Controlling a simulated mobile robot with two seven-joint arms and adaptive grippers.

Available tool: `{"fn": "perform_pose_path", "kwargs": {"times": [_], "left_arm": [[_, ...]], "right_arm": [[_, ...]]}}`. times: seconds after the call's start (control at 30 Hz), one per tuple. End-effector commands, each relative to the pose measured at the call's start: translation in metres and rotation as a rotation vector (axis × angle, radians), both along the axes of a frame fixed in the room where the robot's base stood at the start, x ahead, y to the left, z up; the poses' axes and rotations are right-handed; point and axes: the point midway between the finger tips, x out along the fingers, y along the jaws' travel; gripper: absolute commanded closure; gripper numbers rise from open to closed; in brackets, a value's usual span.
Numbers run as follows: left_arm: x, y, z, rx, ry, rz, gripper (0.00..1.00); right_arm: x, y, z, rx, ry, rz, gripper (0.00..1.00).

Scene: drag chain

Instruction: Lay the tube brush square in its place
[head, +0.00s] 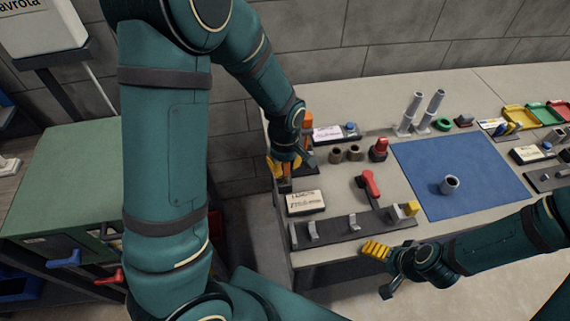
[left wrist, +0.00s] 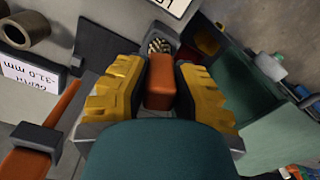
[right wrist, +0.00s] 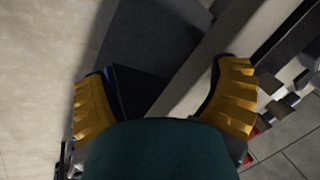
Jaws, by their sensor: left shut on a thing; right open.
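My left gripper (head: 284,168) is at the left edge of the bench, over a dark holder. In the left wrist view its yellow fingers are shut on an orange handle, the tube brush's (left wrist: 160,84). A bristly end (left wrist: 159,46) shows just beyond the handle. The fingers and arm hide the rest, so I cannot tell whether the brush touches the holder. A second orange-handled tool (left wrist: 48,128) lies beside it with dark blocks at its side. My right gripper (head: 381,270) is open and empty in front of the bench's front edge.
A blue mat (head: 480,180) bears a grey ring. Near the left gripper are a label plate (head: 306,201), a dark rail with metal clips (head: 350,231), a red-handled part (head: 369,185) and two short brown tubes. Upright grey tubes (head: 410,113) stand behind. A green cabinet (head: 70,180) stands left.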

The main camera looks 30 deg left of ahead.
Motion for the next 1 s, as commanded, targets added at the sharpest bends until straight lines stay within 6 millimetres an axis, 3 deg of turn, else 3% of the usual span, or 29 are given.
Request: {"fn": "perform_pose_path", "kwargs": {"times": [1.0], "left_arm": [[0.0,0.0,-0.021,0.001,0.001,0.0,1.0]], "right_arm": [[-0.002,0.001,-0.017,0.001,0.006,0.004,0.23]]}}
